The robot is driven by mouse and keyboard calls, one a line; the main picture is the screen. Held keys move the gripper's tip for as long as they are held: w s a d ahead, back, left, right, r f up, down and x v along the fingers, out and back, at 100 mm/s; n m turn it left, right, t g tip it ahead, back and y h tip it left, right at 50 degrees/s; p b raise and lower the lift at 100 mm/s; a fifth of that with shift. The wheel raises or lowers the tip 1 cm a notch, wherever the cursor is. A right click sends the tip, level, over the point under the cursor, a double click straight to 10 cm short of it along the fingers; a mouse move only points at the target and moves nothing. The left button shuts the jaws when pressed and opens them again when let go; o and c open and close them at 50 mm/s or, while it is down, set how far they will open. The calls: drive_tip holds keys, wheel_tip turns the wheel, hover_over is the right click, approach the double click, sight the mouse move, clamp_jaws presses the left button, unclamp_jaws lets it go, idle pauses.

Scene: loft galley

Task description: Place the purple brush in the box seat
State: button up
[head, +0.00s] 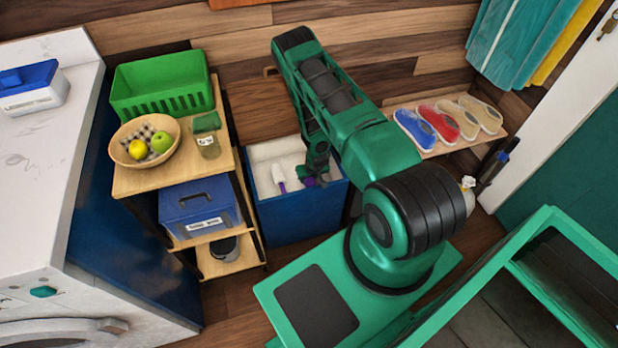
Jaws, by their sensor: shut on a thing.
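The box seat (300,222) is a dark blue box with a pale inside, standing open below the wooden wall. My gripper (316,176) is over the right part of its opening, pointing down. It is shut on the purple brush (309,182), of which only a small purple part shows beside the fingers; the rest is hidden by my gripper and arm. I cannot tell whether the brush touches the inside of the box. A white thing with a purple end (279,178) is inside the box to the left of my gripper.
A wooden shelf unit (135,180) stands close on the left, with a green basket (162,100), a fruit bowl (118,155) and a blue case (198,212). A shoe shelf (455,145) holds several shoes on the right. A white washing machine (40,180) is far left.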

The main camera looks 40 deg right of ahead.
drive_tip(key=shift+f, duration=0.25)
drive_tip(key=o, duration=1.2)
drive_tip(key=shift+r, duration=0.15)
